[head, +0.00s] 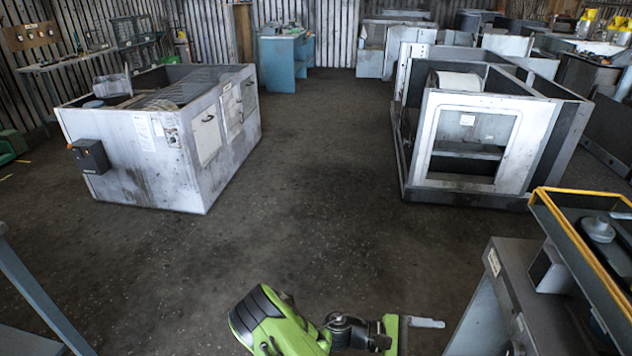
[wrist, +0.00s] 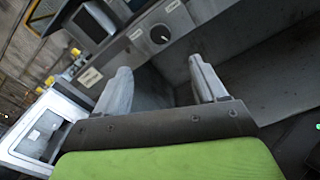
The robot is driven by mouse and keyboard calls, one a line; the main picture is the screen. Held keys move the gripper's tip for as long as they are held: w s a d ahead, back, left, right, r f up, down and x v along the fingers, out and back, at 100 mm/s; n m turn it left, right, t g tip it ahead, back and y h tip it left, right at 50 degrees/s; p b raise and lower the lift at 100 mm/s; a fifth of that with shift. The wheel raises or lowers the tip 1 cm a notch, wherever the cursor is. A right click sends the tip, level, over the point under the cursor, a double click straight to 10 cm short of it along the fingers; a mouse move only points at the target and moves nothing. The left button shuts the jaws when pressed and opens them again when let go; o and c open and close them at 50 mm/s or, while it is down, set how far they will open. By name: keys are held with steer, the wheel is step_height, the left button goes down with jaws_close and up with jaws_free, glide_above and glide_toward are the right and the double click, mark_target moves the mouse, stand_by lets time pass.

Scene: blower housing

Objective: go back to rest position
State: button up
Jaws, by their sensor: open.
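My gripper (head: 425,323) is at the bottom of the head view, at the end of my green and dark arm, and points right. It is over the floor, just left of a grey cabinet (head: 535,310). In the wrist view my gripper (wrist: 160,85) shows two pale fingers set apart with nothing between them. Beyond the fingers is the side of the grey cabinet, with a round dark knob (wrist: 160,34) on its panel. The gripper appears apart from the cabinet.
A white metal housing (head: 140,165) stands at the left and an open framed housing (head: 425,150) at the right. A yellow-edged tray (head: 570,232) tops the near-right cabinet. A blue cabinet (head: 280,62) stands at the back. The middle floor (head: 310,200) is clear.

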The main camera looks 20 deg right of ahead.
steer(key=a+r+m+t+y+p, duration=0.4)
steer(key=a+r+m+t+y, duration=0.25)
steer(key=a+r+y, duration=0.65)
steer(key=s+a+r+t+y, duration=0.1)
steer(key=s+a+r+t, duration=0.1)
steer(key=r, duration=0.3)
steer(key=s+a+r+t+y+p, duration=0.1)
steer(key=s+a+r+t, duration=0.2)
steer(key=r, duration=0.2)
steer(key=s+a+r+m+t+y, duration=0.1)
steer(key=s+a+r+t, duration=0.1)
steer(key=r, duration=0.3)
steer(key=shift+s+a+r+p, duration=0.2)
steer(key=shift+s+a+p, duration=0.25)
steer(key=shift+a, duration=0.25)
